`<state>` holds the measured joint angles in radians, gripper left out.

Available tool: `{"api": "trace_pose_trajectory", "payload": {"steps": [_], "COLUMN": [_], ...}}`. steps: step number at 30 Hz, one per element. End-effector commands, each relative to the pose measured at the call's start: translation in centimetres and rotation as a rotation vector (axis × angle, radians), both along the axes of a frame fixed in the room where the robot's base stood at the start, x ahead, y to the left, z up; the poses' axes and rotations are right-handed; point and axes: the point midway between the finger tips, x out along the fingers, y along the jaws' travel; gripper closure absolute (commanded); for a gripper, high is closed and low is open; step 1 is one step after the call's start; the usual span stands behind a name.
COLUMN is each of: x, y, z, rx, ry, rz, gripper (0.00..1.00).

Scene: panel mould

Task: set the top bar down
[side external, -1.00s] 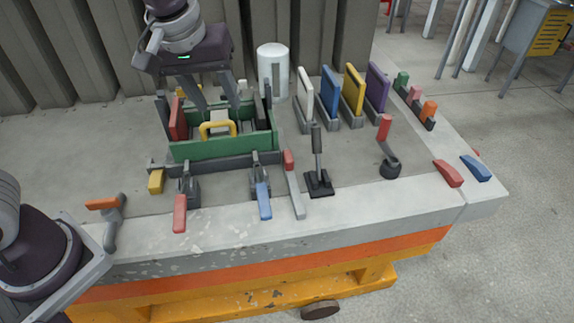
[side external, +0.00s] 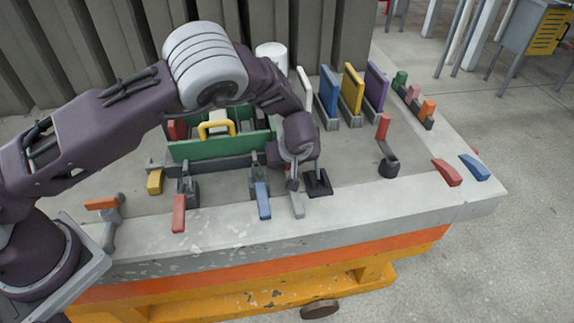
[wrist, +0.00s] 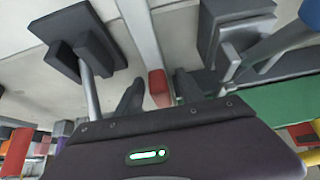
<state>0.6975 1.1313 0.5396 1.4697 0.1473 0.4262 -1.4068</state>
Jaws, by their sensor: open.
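A grey bar with a red end lies near the front of the bench. Its grey end (side external: 297,205) shows in the side view; its red end (wrist: 159,88) shows in the wrist view, and I take it for the top bar. My gripper (wrist: 157,97) is open, with one dark finger on each side of the red end. I cannot tell whether they touch it or how high they are. The green mould (side external: 205,149) stands behind and left, holding a yellow handle (side external: 217,124).
A black-based lever (side external: 318,184) stands close right of my gripper. A blue-handled clamp (side external: 262,200) and a red-handled clamp (side external: 179,213) are on the left. Coloured panels (side external: 353,88) stand in holders behind. The bench middle right is mostly clear.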

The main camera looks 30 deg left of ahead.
Motion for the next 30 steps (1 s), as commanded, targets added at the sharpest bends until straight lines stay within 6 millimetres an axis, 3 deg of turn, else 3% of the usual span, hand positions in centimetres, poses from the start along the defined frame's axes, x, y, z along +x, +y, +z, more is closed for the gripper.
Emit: {"api": "trace_pose_trajectory", "payload": {"steps": [4,11,30], "x": [0.0,-0.01,0.0], "y": [-0.01,-0.01,-0.01], "z": [0.04,0.08,0.12], "rx": [0.0,0.0,0.0], "ry": [0.0,0.0,0.0], "rz": [0.0,0.0,0.001], "gripper": [0.54,1.0,1.0]}}
